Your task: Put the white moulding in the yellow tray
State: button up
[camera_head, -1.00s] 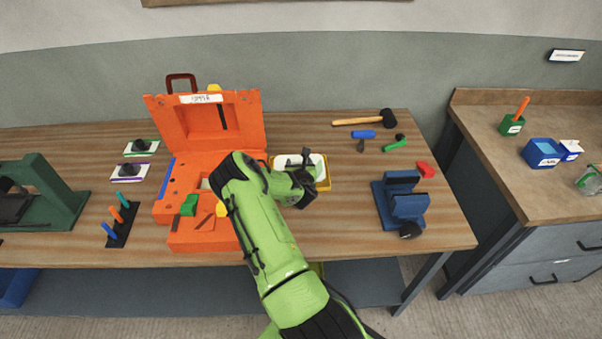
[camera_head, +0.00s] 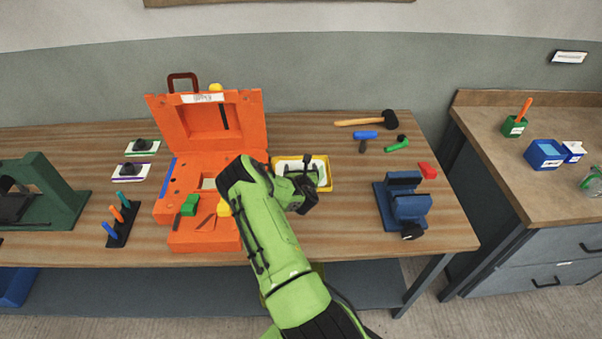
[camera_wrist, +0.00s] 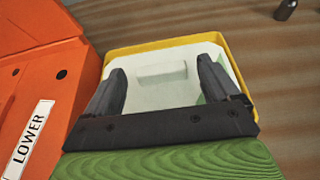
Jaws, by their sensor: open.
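The yellow tray (camera_head: 329,172) stands on the wooden bench, right of the orange case. The white moulding (camera_wrist: 145,92) lies inside the tray, within its yellow rim (camera_wrist: 165,43) in the wrist view. It is pale, with a raised or sunken rectangle near its far side. My gripper (camera_wrist: 163,66) is over the tray with its two dark fingers spread apart, one toward each side of the moulding. Nothing is held between them. In the head view my gripper (camera_head: 298,180) hides part of the tray and the moulding. The near part of the moulding is hidden in the wrist view.
The open orange case (camera_head: 183,240) stands close on the tray's left. A blue clamp-like fixture (camera_head: 407,205) stands to the right. A mallet (camera_head: 365,120) and small tools lie behind. Bare bench lies between tray and blue fixture.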

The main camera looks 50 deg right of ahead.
jog(key=b+v, duration=0.2)
jog(key=v, duration=1)
jog(key=w+a+r+m+g+y, duration=0.25)
jog(key=a+r+m+y, duration=0.25)
jog(key=a+r+m, duration=1.25)
jog(key=s+a+r+m+y, duration=0.2)
jog(key=s+a+r+m, duration=0.15)
jog(key=a, duration=0.25)
jog(key=s+a+r+m+y, duration=0.2)
jog(key=s+a+m, duration=0.15)
jog(key=a, duration=0.25)
jog(key=s+a+r+m, duration=0.1)
jog(key=s+a, duration=0.2)
jog(key=s, duration=0.2)
jog(key=s+a+r+y, duration=0.1)
jog(key=s+a, duration=0.2)
jog(key=s, duration=0.3)
jog(key=shift+a+r+m+g, duration=0.2)
jog(key=shift+m+g, duration=0.15)
jog(key=shift+g, duration=0.1)
